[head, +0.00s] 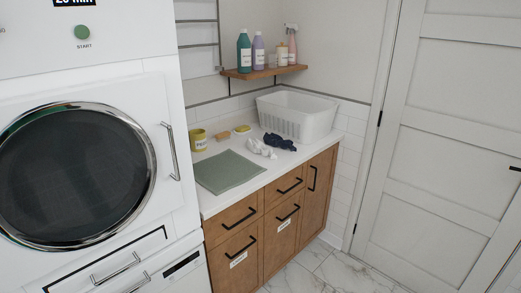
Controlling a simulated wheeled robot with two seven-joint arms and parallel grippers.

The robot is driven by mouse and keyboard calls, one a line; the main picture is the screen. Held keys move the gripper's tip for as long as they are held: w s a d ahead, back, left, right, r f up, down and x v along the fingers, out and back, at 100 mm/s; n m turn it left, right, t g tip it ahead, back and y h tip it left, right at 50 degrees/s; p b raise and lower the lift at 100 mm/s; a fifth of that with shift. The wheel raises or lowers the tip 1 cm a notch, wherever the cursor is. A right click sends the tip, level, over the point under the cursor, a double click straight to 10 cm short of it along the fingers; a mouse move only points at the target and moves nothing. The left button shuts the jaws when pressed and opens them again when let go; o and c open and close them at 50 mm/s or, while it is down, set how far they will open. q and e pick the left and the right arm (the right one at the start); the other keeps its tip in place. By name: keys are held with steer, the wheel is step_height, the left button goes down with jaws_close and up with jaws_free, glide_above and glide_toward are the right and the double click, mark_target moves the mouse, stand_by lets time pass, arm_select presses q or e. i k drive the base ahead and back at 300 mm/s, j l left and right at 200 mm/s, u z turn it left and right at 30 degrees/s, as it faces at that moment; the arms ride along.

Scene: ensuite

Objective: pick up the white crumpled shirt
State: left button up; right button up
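In the head view, the white crumpled shirt (260,147) lies in a small heap on the white countertop (215,207). It sits just left of a dark navy crumpled cloth (280,141), and the two are close together; I cannot tell whether they touch. The shirt is behind and right of a flat green cloth (229,172) and in front of a white basket. Neither of my grippers shows in this view.
A white slatted basket (297,117) stands at the counter's back right. A yellow pot (198,139), a brown block (222,136) and a yellow dish (243,129) stand behind. A wooden shelf (262,73) holds bottles. A washer (75,175) is left, a door (440,130) right.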

mark_target(255, 145)
steer(key=i+l, duration=0.2)
steer(key=i, duration=0.2)
steer(key=i+l, duration=0.2)
steer(key=i, duration=0.15)
steer(key=i+l, duration=0.2)
steer(key=i, duration=0.2)
steer(key=z, duration=0.05)
